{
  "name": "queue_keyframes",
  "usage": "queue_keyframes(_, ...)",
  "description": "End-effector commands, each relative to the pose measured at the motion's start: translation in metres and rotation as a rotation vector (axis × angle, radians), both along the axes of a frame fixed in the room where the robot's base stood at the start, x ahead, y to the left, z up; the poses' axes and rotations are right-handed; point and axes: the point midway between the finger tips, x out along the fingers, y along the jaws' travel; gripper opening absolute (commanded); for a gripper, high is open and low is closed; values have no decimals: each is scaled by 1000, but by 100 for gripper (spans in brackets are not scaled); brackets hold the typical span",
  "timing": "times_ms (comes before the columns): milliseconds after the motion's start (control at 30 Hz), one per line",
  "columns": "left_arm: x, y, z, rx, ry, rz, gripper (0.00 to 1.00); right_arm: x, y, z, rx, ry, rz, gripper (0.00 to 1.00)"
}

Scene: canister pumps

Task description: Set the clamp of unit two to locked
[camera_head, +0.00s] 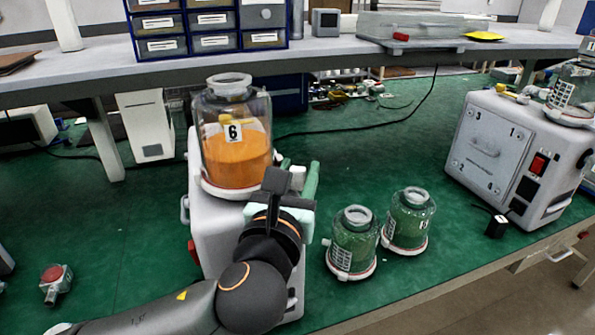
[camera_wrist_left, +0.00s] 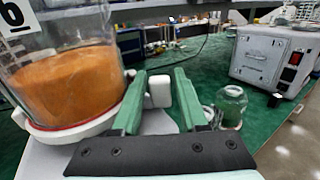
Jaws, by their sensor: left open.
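The near pump unit (camera_head: 207,235) is a pale box with a glass canister (camera_head: 222,130) on top, labelled 6 and holding orange powder. My left gripper (camera_head: 296,172) is at the right side of this canister, above the unit's top. In the left wrist view its green fingers (camera_wrist_left: 160,76) are open, with a white knob-like block (camera_wrist_left: 160,91) showing between them. I cannot tell whether they touch it. Whether this block is the clamp, and whether it is locked, I cannot tell. A second pump unit (camera_head: 487,150) stands at the right. No unit number reads clearly.
Two small green jars (camera_head: 354,240) stand right of the near unit on the green bench (camera_head: 110,235). A red button box (camera_head: 54,280) lies at the left. Drawers (camera_head: 212,42) stand on the rear shelf.

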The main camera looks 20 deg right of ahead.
Motion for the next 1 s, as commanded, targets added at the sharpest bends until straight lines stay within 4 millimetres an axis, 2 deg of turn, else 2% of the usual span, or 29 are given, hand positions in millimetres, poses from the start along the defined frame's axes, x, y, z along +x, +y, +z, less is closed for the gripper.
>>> queue_keyframes(100, 0, 0, 0, 0, 0, 0, 42, 1, 0, 0, 0, -2, -1, 50)
queue_keyframes(500, 0, 0, 0, 0, 0, 0, 0, 2, 1, 1, 1, -3, -1, 50)
queue_keyframes(1000, -1, 0, -1, 0, 1, -1, 0, 1, 2, 1, 4, -1, 2, 50)
